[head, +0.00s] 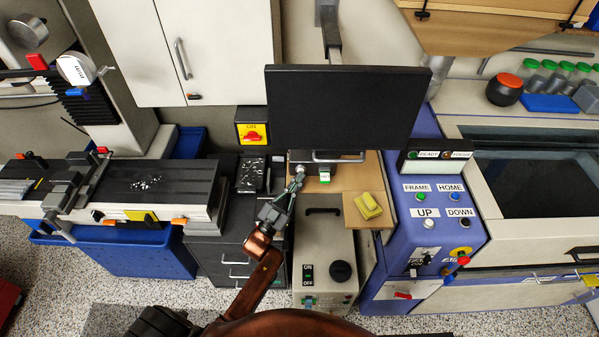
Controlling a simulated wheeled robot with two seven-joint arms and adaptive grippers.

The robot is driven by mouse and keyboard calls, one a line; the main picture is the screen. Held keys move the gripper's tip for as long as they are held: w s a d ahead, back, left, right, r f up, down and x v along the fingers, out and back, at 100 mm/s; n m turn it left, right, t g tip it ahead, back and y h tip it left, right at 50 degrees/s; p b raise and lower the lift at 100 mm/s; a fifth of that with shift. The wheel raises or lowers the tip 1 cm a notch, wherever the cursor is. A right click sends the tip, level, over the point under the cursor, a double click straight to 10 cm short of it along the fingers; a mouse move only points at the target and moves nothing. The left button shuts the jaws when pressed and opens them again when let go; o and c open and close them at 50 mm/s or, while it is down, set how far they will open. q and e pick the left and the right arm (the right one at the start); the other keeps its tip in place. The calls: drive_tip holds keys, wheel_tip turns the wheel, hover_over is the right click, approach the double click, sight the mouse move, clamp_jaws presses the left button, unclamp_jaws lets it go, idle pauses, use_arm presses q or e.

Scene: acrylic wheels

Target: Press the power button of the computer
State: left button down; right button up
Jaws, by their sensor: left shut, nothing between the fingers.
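A large black monitor (345,105) hangs at the centre. Below it, a small dark box (330,157) with a metal handle sits on a wooden shelf. A small white and green piece (325,178) shows at the box's front; I cannot tell whether it is the computer's power button. My left gripper (299,171) is shut and empty, its tip close to the box's lower left front. I cannot tell whether it touches. My right gripper is not in view.
A yellow sponge-like block (368,205) lies on the shelf (352,214). A grey unit (325,240) with ON/OFF switches stands below. A blue control panel (428,205) is at right. A black-topped machine bed (150,185) and dark drawers (222,252) are at left.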

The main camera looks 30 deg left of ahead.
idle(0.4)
use_arm(q)
drive_tip(key=shift+w+a, duration=0.15)
drive_tip(key=shift+w, duration=0.15)
drive_tip(key=shift+s, duration=0.1)
idle(0.4)
drive_tip(key=shift+s+d+p, duration=0.3)
drive_tip(key=shift+s+d, duration=0.05)
drive_tip(key=shift+s, duration=0.3)
drive_tip(key=s+d+p, duration=0.1)
drive_tip(key=s, duration=0.2)
drive_tip(key=s+d+p, duration=0.1)
drive_tip(key=s, duration=0.1)
drive_tip(key=shift+s+d+p, duration=0.2)
drive_tip(key=shift+d+p, duration=0.1)
idle(0.7)
